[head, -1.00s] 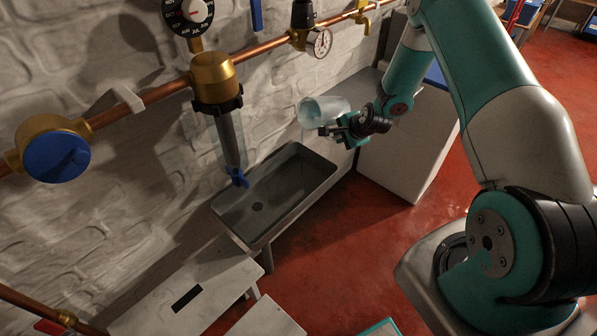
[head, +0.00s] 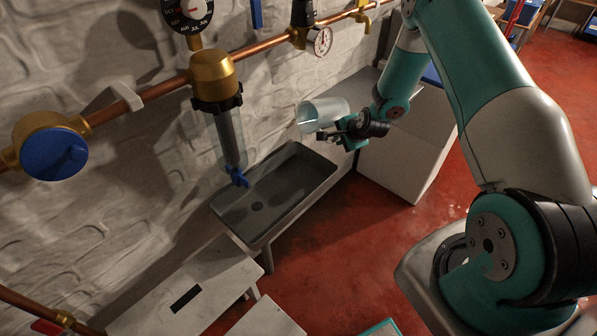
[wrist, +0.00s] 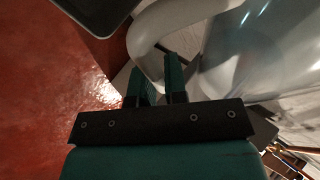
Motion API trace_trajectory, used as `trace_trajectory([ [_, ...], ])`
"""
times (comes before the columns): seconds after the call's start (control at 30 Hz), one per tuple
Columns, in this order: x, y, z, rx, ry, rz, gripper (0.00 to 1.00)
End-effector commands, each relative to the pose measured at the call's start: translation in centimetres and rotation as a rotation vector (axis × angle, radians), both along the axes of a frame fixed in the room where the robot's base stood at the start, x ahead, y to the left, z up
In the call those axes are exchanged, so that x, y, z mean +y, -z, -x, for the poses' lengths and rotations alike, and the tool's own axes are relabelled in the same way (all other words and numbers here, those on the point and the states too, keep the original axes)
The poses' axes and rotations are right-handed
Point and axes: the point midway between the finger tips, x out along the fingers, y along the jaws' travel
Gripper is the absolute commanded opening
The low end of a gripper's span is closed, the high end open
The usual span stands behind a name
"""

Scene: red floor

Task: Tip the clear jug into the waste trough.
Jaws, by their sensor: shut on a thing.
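The clear jug (head: 324,111) lies tipped nearly on its side in the head view, its open mouth facing left, above the far end of the grey waste trough (head: 283,192). My gripper (head: 336,133) is beside the jug's lower side. In the wrist view my gripper (wrist: 158,82) is shut on the jug's pale handle (wrist: 146,38), with the clear body (wrist: 252,55) to the right. A dark corner at the upper left of that view looks like the trough (wrist: 95,12). I cannot tell how much liquid is in the jug.
A copper pipe (head: 265,60) with valves and gauges runs along the white brick wall. A white cabinet (head: 405,150) stands right of the trough, a pale bench (head: 215,290) in front. Red floor is clear between.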

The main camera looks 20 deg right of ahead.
Motion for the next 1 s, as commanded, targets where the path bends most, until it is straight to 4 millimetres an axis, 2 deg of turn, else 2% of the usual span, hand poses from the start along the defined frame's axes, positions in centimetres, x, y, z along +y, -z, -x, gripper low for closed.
trace_trajectory([
  [1.0,0.3,1.2,0.1,-0.025,0.002,0.051,0.00],
])
